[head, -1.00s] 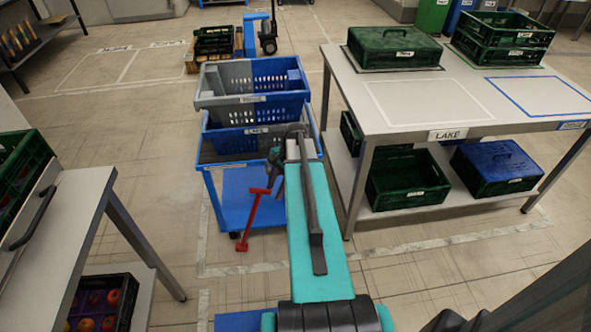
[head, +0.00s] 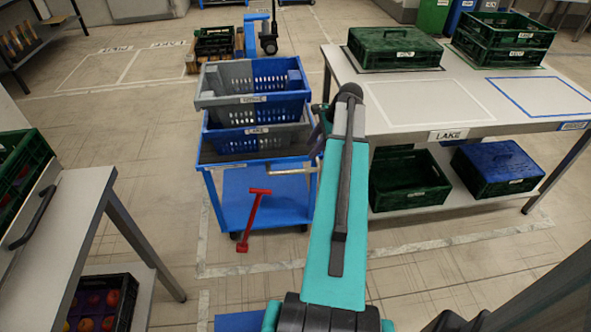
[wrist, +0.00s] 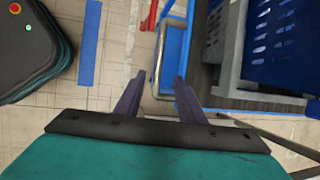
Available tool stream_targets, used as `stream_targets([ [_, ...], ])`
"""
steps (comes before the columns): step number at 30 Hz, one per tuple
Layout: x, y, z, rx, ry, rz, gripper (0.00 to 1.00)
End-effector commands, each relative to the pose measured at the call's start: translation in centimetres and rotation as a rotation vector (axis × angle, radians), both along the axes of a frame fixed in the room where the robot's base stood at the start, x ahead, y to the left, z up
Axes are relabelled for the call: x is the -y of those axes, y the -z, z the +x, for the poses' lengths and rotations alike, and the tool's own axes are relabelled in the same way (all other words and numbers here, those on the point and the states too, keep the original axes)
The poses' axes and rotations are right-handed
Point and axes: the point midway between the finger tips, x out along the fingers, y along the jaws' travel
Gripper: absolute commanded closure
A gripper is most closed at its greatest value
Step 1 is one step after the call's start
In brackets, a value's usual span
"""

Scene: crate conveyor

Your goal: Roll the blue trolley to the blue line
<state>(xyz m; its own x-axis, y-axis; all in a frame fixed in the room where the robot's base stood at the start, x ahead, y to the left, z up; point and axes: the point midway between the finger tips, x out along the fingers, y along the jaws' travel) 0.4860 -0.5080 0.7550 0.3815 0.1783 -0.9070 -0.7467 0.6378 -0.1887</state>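The blue trolley (head: 235,205) stands left of the near table with a grey crate (head: 225,102) and blue crates on it. Its pale metal handle bar (head: 290,171) shows along its near side, and the bar also appears in the wrist view (wrist: 157,70). My gripper (wrist: 157,97) is open, its purple fingers spread on either side of the bar's end; I cannot tell whether they touch it. In the head view my arm mostly hides the gripper. A blue floor strip, apparently the blue line (head: 240,322), lies at the bottom, partly hidden by my arm.
A red T-shaped bar (head: 253,220) slants at the trolley's near side. The table (head: 425,105) with green crates stands close on the right. A grey bench (head: 62,215) stands on the left. Floor between bench and trolley is clear.

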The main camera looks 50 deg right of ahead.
Motion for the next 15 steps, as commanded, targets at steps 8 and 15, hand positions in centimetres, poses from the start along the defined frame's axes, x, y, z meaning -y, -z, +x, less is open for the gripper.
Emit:
stream_targets([
  [8, -0.2, 1.2, 0.5, -0.001, -0.002, 0.001, 0.64],
  [15, -0.7, 3.7, 1.5, -0.001, -0.002, 0.001, 0.64],
])
